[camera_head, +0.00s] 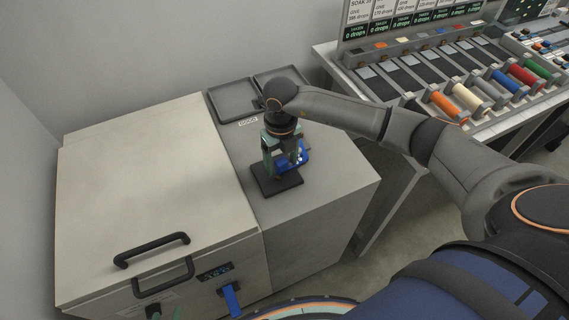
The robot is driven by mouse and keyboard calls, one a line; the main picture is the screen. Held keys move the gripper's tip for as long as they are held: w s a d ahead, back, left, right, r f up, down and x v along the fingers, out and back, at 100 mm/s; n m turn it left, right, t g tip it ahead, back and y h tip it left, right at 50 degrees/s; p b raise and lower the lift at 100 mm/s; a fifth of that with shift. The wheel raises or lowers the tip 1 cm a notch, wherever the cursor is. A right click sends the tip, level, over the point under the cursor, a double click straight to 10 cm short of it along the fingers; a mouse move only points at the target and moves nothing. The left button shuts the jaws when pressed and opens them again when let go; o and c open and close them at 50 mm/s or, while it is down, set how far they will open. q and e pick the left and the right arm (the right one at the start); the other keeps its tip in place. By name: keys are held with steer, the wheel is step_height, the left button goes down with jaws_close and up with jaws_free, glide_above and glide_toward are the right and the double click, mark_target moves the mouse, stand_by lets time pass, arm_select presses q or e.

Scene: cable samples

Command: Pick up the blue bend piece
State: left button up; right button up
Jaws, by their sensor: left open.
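The blue bend piece (302,158) is at a small black stand (277,181) on the grey cabinet top, partly hidden by my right gripper. My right gripper (281,157) comes in from the right and points down at the stand, with its teal fingers right by the blue piece. I cannot tell whether they are closed on it. Of my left gripper (165,314), only teal fingertips show at the bottom edge, in front of the large box and away from the blue piece; they are apart.
A large beige box (150,190) with black handles and a blue tab stands to the left. Dark shallow trays (236,100) lie at the back of the cabinet. A bench with coloured spools (447,107) stands to the right, past a gap. The cabinet top's front right is clear.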

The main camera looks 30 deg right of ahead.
jaws_close()
stand_by(0.4)
